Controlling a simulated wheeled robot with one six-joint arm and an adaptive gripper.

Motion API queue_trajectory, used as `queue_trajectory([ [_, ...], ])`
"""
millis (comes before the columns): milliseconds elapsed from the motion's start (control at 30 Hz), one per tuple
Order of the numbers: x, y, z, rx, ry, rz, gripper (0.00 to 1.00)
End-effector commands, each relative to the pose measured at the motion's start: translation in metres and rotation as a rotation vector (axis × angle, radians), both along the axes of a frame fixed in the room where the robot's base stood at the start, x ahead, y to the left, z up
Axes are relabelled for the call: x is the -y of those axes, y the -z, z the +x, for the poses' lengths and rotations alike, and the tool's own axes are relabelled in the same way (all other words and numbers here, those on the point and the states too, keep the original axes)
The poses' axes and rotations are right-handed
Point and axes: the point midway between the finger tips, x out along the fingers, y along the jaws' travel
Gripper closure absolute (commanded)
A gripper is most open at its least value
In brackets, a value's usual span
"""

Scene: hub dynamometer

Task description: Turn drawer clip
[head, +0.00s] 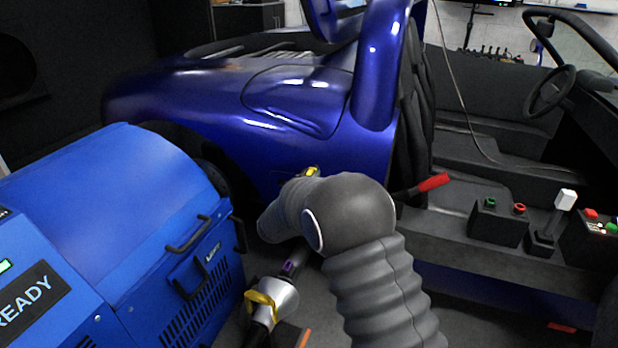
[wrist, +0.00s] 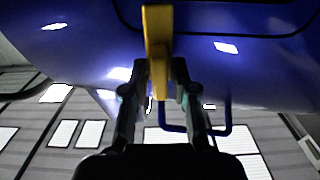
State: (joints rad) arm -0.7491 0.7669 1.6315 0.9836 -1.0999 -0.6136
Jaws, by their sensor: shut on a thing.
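A yellow clip (wrist: 157,28) stands upright between the two fingers of my gripper (wrist: 154,72) in the wrist view. My gripper is shut on its lower part, and its upper end reaches up in front of a blue car body panel. In the head view a small yellow piece (head: 313,171), apparently the same clip, shows just above my grey arm, against the blue car's side. My arm hides the gripper's fingers there. I cannot tell how the clip is fixed or how far it is turned.
A blue dynamometer cabinet (head: 110,230) with black handles and a READY display stands at the left. The blue car (head: 215,95) fills the middle. A silver cone with a yellow handle (head: 262,303) is low beside my arm. A red-gripped lever (head: 432,183) and a control console (head: 500,220) are at the right.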

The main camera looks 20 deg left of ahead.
Motion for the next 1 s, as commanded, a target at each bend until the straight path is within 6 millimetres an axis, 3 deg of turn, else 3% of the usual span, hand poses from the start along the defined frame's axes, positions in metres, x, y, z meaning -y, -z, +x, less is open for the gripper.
queue_trajectory([
  [67, 0.000, 0.001, 0.000, 0.000, -0.001, -0.002, 1.00],
  [100, 0.000, 0.001, 0.000, 0.000, -0.001, -0.002, 0.63],
  [133, 0.000, 0.001, 0.000, 0.000, -0.001, -0.002, 0.60],
  [567, -0.002, 0.000, -0.010, -0.001, -0.002, -0.001, 0.60],
  [1000, -0.009, 0.000, -0.090, -0.001, -0.004, 0.000, 0.60],
])
